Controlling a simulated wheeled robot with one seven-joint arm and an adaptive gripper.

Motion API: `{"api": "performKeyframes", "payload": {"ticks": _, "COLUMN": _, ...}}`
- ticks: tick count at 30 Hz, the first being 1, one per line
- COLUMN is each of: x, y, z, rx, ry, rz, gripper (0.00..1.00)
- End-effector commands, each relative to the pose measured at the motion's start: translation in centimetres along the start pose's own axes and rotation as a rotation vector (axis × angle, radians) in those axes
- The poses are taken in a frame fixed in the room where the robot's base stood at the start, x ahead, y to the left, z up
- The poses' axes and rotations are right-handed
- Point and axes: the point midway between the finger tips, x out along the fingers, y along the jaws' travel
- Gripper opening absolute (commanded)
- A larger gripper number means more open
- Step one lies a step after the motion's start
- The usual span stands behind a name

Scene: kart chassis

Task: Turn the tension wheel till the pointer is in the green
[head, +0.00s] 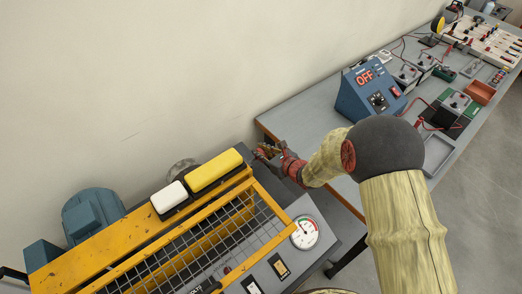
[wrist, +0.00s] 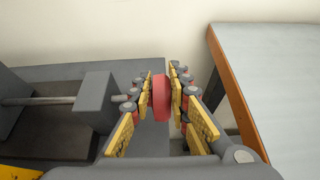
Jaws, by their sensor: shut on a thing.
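The tension wheel (wrist: 161,98) is a red disc, seen edge-on in the wrist view, at the end of a short shaft from a grey block (wrist: 95,102). My gripper (wrist: 162,90) is shut on it, with yellow-padded fingers on both sides. In the head view my gripper (head: 268,152) is at the machine's far right corner, and the wheel is hidden or too small to make out there. The round white gauge (head: 305,233) is on the machine's front panel. It has coloured marks at its edge, but the pointer's exact place is too small to tell.
A yellow guard frame with mesh (head: 190,255) covers the machine, with white and yellow blocks (head: 216,170) behind it. A blue motor (head: 95,215) stands at left. A grey bench (head: 300,115) with a blue "OFF" box (head: 368,92) is close on the right.

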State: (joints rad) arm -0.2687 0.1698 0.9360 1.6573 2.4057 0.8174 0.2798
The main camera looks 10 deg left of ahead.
Motion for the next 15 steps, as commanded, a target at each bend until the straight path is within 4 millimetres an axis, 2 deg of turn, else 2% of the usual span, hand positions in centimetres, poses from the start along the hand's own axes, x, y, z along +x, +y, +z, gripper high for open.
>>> {"api": "performKeyframes", "payload": {"ticks": 2, "x": -0.11, "y": 0.09, "z": 0.62, "rx": -0.001, "ry": 0.055, "rz": 0.002, "gripper": 0.00}}
{"api": "performKeyframes", "payload": {"ticks": 15, "x": 0.54, "y": 0.18, "z": 0.45, "rx": 0.000, "ry": 0.317, "rz": 0.004, "gripper": 0.00}}
